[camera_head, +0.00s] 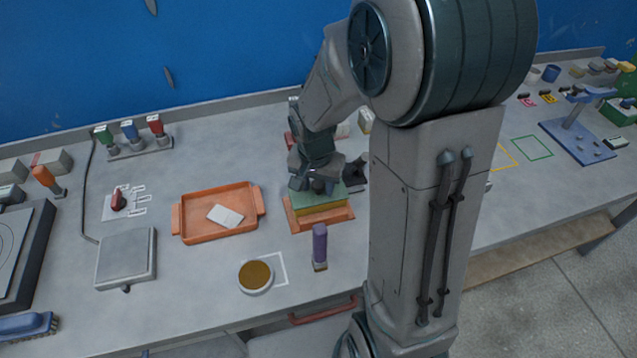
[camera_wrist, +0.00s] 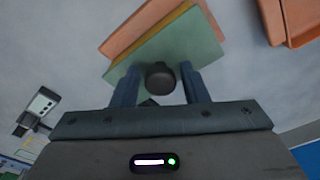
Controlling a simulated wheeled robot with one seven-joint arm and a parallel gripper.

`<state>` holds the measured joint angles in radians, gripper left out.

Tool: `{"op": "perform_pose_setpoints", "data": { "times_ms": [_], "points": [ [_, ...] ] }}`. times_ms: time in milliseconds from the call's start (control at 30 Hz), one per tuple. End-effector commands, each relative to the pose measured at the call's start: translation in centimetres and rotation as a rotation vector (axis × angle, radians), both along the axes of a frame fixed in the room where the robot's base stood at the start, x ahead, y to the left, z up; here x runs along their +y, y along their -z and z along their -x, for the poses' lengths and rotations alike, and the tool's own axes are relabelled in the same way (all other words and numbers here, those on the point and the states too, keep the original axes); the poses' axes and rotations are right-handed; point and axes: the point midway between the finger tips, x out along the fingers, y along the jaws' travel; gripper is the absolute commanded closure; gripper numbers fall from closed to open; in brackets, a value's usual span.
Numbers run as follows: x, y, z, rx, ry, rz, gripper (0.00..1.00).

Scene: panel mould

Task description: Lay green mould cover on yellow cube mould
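The green mould cover (camera_head: 313,199) lies over the yellow cube mould (camera_head: 322,210), which sits on an orange base (camera_head: 325,221). In the wrist view the green cover (camera_wrist: 185,42) hides most of the yellow mould (camera_wrist: 160,32); only a strip of yellow shows along one edge. A dark round knob (camera_wrist: 160,77) stands on the cover. My gripper (camera_wrist: 159,85) is open, with one finger on each side of the knob and a small gap to each. In the head view my gripper (camera_head: 318,186) is just above the cover, partly hidden by my wrist.
An orange tray (camera_head: 185,232) with a white piece stands to the left. A purple-topped stick (camera_head: 320,245) stands close in front of the mould, and a round dish (camera_head: 256,277) is at the front left. A blue stand (camera_head: 577,138) is at the far right.

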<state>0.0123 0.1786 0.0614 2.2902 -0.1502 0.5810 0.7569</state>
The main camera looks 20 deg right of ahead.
Motion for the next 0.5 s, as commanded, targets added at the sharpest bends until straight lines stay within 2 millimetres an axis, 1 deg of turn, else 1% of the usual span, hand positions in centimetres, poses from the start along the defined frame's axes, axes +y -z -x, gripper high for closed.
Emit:
{"op": "perform_pose_setpoints", "data": {
  "times_ms": [333, 500],
  "points": [
    [0.0, -0.2, 0.0, 0.0, 0.0, 0.0, 0.5],
    [0.0, -1.3, 0.0, 0.0, 0.0, 0.0, 0.5]
  ]
}}
